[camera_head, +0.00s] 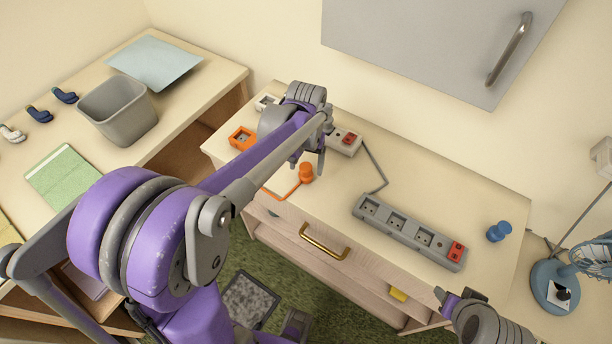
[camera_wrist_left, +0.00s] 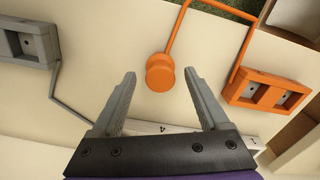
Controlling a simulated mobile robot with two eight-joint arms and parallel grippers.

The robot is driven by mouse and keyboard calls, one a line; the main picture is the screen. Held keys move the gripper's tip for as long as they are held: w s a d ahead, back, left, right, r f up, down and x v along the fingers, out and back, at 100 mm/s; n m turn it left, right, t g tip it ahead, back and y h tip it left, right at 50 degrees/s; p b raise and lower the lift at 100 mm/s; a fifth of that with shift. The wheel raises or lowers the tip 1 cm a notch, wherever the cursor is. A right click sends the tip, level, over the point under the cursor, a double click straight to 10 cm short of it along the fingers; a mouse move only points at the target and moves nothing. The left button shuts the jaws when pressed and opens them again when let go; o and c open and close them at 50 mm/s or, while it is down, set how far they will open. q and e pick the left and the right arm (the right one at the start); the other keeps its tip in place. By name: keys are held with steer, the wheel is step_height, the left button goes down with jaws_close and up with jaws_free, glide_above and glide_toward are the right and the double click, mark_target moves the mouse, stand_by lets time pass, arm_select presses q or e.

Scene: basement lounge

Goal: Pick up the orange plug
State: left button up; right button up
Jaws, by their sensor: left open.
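The orange plug (camera_head: 306,172) stands on the light wooden cabinet top near its front edge, with an orange cord running from it. In the left wrist view the plug (camera_wrist_left: 160,72) lies just beyond and between the fingertips, not touched by either finger. My left gripper (camera_wrist_left: 160,76) is open and empty, its two grey fingers spread either side of the plug. In the head view this gripper (camera_head: 310,165) is above the cabinet beside the plug, partly hidden by my arm. My right gripper (camera_head: 455,300) shows only in part at the lower right, away from the plug.
An orange socket block (camera_head: 242,138) sits left of the plug. A long grey power strip (camera_head: 408,232) and a blue plug (camera_head: 498,231) are on the right of the cabinet top. A grey wall cabinet (camera_head: 430,45) hangs above. A blue fan (camera_head: 553,288) stands at far right.

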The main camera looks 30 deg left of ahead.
arm_select(q)
steer(key=shift+f, duration=0.5)
jaws_close()
